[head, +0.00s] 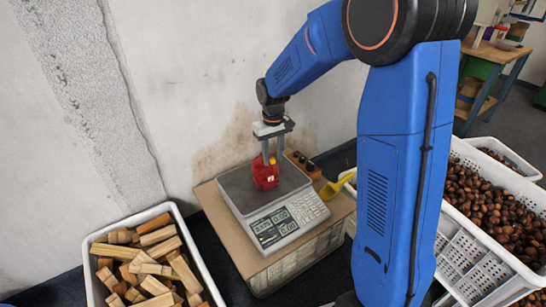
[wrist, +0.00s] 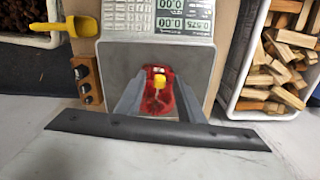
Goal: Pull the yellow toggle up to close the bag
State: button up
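The red net bag (head: 265,176) stands on the steel plate of the scale (head: 237,187). In the wrist view the bag (wrist: 154,105) lies between my two fingers. The yellow toggle (head: 272,161) is at the top of the bag; it also shows in the wrist view (wrist: 159,93), near the middle of the bag. My gripper (head: 273,152) points down over the bag. In the wrist view my gripper (wrist: 157,92) is open, with a finger on each side of the toggle and a gap to it on both sides.
A wooden block with dark knobs (head: 303,163) and a yellow scoop (head: 335,187) lie right of the scale. A crate of wood pieces (head: 95,237) stands at left, a white crate of chestnuts (head: 470,152) at right. The wall (head: 190,85) is close behind the scale.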

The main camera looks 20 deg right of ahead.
aim_at(273, 159)
notch_tip(273, 159, up, 17)
jog(key=shift+r, duration=0.2)
dwell(0.7)
jog(key=s+d+r+m+t, duration=0.1)
jog(key=s+d, duration=0.1)
jog(key=s, duration=0.7)
jog(key=s+d+r+t, duration=0.1)
jog(key=s+d+r, duration=0.15)
jog(key=s, duration=0.65)
jog(key=s+d+f+t, duration=0.1)
jog(key=s+f, duration=0.2)
jog(key=s, duration=0.5)
jog(key=s+d+f+m+t, duration=0.1)
jog(key=s+f, duration=0.3)
jog(key=s, duration=0.4)
jog(key=shift+s+d+t, duration=0.35)
jog(key=shift+d+t, duration=0.05)
